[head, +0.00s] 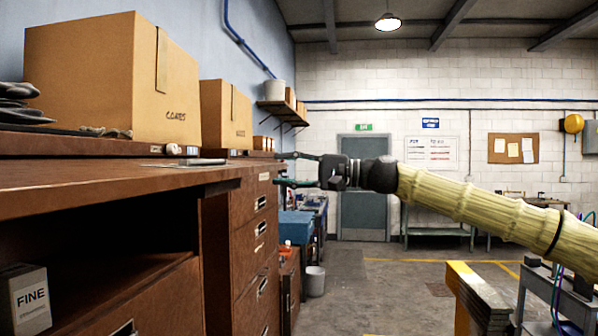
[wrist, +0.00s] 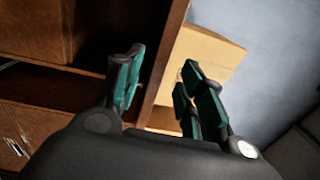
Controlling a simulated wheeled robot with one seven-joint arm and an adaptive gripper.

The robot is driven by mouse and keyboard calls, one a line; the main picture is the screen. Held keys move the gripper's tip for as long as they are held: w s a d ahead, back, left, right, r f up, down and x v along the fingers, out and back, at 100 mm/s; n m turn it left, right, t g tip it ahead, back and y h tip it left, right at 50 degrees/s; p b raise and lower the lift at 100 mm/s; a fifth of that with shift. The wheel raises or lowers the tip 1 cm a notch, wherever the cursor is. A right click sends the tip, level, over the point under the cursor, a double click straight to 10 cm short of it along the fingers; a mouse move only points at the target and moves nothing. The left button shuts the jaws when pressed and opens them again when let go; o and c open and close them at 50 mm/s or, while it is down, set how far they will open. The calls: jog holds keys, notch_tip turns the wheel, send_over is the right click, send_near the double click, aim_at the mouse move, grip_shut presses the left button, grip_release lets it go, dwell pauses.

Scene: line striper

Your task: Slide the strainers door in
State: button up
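I cannot single out the strainers door with certainty. In the head view a brown wooden unit on the left has an open dark compartment (head: 120,228) under a thick flat board (head: 110,178). A small box marked FINE (head: 25,298) stands inside it. My gripper (head: 279,169) is open and empty, pointing left towards the drawer fronts. In the wrist view its green-padded fingers (wrist: 163,60) are spread, with a brown board edge (wrist: 172,55) showing between them. Contact with the board cannot be told.
Drawers with metal pulls (head: 258,248) stand right of the compartment. Cardboard boxes (head: 85,78) (head: 226,113) sit on top, along with a flat grey item (head: 200,162). The floor (head: 385,285) between is clear.

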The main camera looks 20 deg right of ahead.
aim_at(269, 169)
jog(key=shift+b+x, duration=0.35)
jog(key=shift+x, duration=1.85)
grip_shut()
